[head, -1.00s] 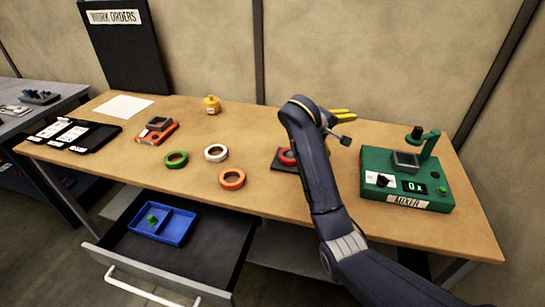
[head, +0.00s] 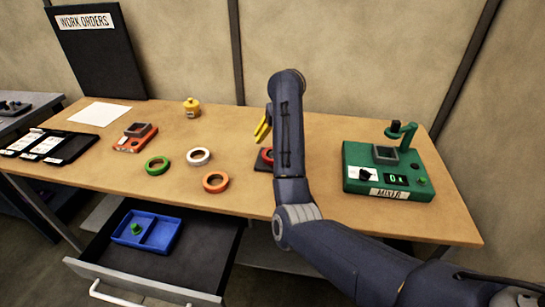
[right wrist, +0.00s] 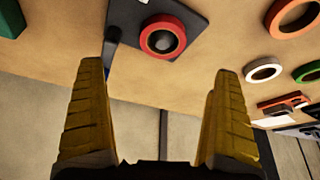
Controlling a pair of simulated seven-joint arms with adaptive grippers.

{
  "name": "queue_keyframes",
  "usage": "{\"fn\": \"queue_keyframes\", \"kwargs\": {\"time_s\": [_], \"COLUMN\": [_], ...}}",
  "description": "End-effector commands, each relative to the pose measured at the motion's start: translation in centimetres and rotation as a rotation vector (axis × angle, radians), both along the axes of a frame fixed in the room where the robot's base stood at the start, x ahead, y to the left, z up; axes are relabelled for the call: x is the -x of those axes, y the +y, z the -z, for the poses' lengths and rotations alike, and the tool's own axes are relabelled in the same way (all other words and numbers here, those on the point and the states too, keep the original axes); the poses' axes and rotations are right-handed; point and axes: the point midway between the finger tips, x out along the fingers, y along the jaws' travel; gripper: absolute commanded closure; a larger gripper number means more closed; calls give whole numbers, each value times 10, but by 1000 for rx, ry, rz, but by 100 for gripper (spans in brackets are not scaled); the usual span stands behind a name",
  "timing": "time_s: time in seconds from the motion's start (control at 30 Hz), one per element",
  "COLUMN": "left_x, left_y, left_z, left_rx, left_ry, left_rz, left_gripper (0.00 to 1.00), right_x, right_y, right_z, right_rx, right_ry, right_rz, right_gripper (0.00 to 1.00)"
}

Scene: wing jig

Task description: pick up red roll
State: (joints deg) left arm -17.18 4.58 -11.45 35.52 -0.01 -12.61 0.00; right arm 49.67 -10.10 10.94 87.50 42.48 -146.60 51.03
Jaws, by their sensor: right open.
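The red roll (head: 266,155) sits on a dark square base on the table, partly hidden behind my right arm in the head view. In the right wrist view the red roll (right wrist: 163,37) shows whole, around a round post on the dark base (right wrist: 185,18). My right gripper (head: 263,129) has yellow fingers and is above the table beside the roll. In the right wrist view its fingers (right wrist: 157,110) are wide apart with nothing between them, and the roll lies beyond the tips. My left gripper is not in view.
Green (head: 157,165), white (head: 198,156) and orange (head: 215,182) rolls lie left of the base. A green mixer (head: 387,175) stands at the right. A yellow container (head: 192,107) stands at the back. An open drawer (head: 205,250) holds a blue tray (head: 146,231).

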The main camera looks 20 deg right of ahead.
Motion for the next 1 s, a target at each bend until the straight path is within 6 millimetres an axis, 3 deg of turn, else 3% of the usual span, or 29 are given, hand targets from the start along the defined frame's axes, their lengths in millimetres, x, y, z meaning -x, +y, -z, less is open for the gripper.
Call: {"fn": "queue_keyframes", "kwargs": {"time_s": [0.33,0.77,1.0], "left_x": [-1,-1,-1], "left_y": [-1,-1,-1], "left_z": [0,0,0], "left_rx": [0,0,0], "left_ry": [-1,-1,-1], "left_rz": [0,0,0], "left_gripper": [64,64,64], "right_x": [-21,-31,-40], "right_y": [-3,-2,0], "right_z": [54,77,103], "right_rx": [4,2,5], "right_ry": [4,2,3], "right_rz": [1,0,0], "right_gripper": [0,0,0]}}
